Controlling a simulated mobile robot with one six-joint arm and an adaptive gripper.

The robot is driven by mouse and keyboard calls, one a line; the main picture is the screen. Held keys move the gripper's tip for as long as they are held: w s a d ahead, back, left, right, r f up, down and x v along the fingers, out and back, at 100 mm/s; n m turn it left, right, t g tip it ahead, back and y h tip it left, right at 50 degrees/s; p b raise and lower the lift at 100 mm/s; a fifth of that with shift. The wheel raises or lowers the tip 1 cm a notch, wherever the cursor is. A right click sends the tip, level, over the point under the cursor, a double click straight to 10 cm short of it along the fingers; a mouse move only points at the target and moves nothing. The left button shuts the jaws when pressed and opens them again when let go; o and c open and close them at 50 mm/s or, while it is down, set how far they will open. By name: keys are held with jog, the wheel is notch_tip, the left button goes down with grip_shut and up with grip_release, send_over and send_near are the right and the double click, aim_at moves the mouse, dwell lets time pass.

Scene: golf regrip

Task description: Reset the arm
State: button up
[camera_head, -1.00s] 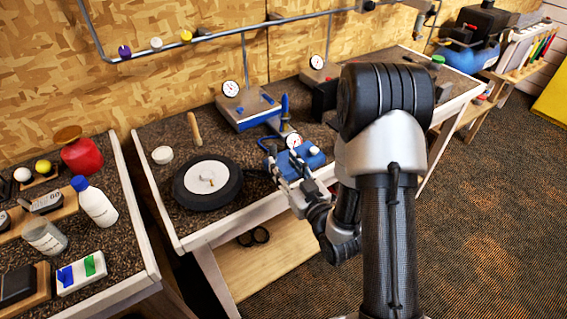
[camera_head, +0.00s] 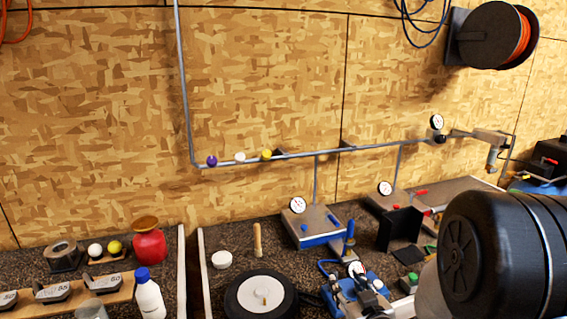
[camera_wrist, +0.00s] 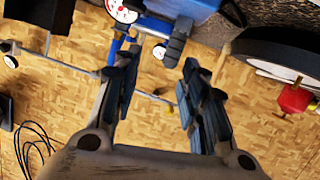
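My gripper (camera_wrist: 155,70) shows in the wrist view with its two dark fingers spread apart. Nothing is held between them; a blue tool or fixture (camera_wrist: 178,30) and the wood-panel wall show beyond. In the head view, the large black joint (camera_head: 500,255) of my arm fills the lower right corner. The blue fixture (camera_head: 355,292) on the bench is at the bottom edge of the head view, with grey parts over it; I cannot clearly tell the gripper from it there.
A black wheel-like disc (camera_head: 260,298), a wooden handle (camera_head: 257,240) and gauge stands (camera_head: 315,232) are on the bench. A red bottle (camera_head: 149,243) and a white bottle (camera_head: 149,296) stand at left. A pipe rail (camera_head: 330,152) runs along the wall; a hose reel (camera_head: 490,35) hangs upper right.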

jog(key=s+d+r+m+g+h, duration=0.1)
jog(key=s+r+m+g+h, duration=0.15)
jog(key=s+r+g, duration=0.55)
jog(key=s+a+g, duration=0.1)
jog(key=s, duration=1)
jog(key=s+a+r, duration=0.1)
jog(key=s+a, duration=0.1)
jog(key=s, duration=0.9)
jog(key=shift+s+r+g, duration=0.15)
jog(key=shift+r+g, duration=0.1)
jog(key=shift+g, duration=0.15)
